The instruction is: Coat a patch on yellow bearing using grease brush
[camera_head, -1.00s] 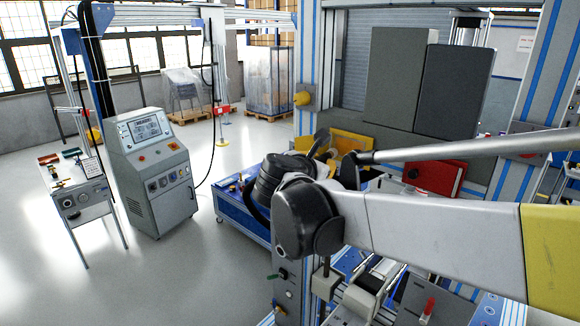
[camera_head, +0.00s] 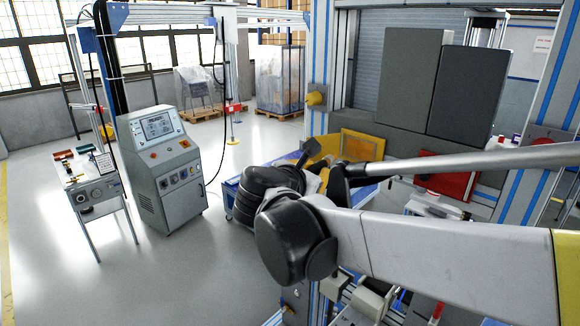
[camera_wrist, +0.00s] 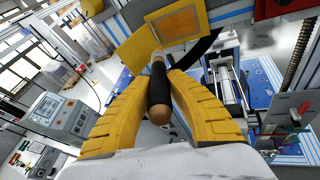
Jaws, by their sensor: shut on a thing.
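My gripper (camera_wrist: 160,78) has yellow ribbed fingers. They are shut on the grease brush (camera_wrist: 159,92), a rod with a black grip and a rounded wooden end facing the wrist camera. In the head view my black wrist joints hide most of the gripper. A small round yellow part (camera_head: 317,99), possibly the yellow bearing, sticks out from the blue-striped column. It stands apart from my arm, beyond and above the wrist. I cannot pick it out surely in the wrist view.
A yellow panel (camera_head: 361,146) and a red panel (camera_head: 446,184) sit below large grey boxes (camera_head: 437,80) at the machine. A grey control console (camera_head: 160,165) and a small side table (camera_head: 97,189) stand left. The floor between console and machine is mostly clear.

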